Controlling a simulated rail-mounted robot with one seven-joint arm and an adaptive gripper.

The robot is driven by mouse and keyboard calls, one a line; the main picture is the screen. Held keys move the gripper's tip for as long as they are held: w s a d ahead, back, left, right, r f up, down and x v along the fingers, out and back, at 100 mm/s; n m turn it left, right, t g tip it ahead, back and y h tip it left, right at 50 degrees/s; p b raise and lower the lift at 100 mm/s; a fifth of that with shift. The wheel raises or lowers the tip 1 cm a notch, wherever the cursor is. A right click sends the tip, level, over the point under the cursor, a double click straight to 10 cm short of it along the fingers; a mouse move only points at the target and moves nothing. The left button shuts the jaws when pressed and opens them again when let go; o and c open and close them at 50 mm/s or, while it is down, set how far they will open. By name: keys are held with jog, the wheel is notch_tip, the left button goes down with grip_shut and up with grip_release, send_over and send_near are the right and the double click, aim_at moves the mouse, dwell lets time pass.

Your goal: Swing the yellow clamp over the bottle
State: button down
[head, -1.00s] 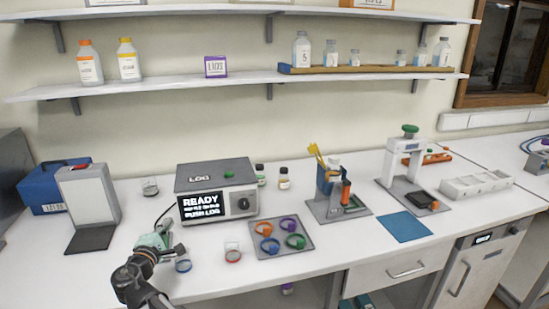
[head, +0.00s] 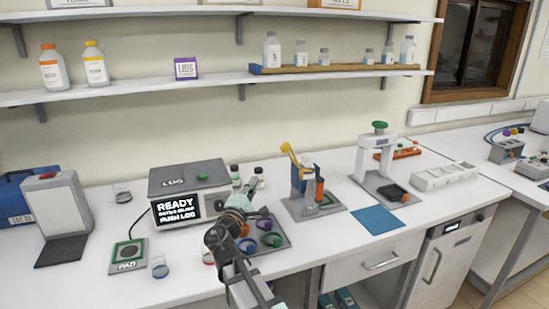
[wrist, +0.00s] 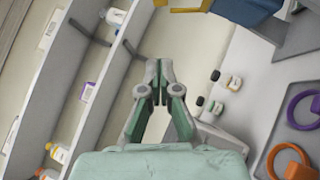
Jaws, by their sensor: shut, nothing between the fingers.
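The yellow clamp (head: 290,152) stands tilted up and to the left above a blue block on a grey-based stand (head: 327,208). A pale-capped bottle (head: 306,164) seems to sit in that stand beside an orange upright part; it is small and partly hidden. In the wrist view the blue block (wrist: 247,14) is cut off at the top edge, with a bit of yellow beside it. My gripper (head: 250,205) is left of the stand, over the ring tray and apart from the clamp. In the wrist view my gripper (wrist: 158,72) has its fingertips together, empty.
The tray of coloured rings (head: 282,243) lies below my arm. Right of the stand are a blue mat (head: 377,219) and a white press (head: 378,160). A beaker (head: 159,268) is at left.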

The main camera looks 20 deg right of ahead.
jog(key=shift+s+d, duration=0.1)
jog(key=shift+d, duration=0.1)
jog(key=s+d+r+p+x, duration=0.1)
jog(key=p+x, duration=0.4)
jog(key=x, duration=0.8)
jog(key=shift+s+d+p, duration=0.3)
jog(key=shift+s+p, duration=0.1)
jog(key=shift+s, duration=0.15)
jog(key=shift+r, duration=0.15)
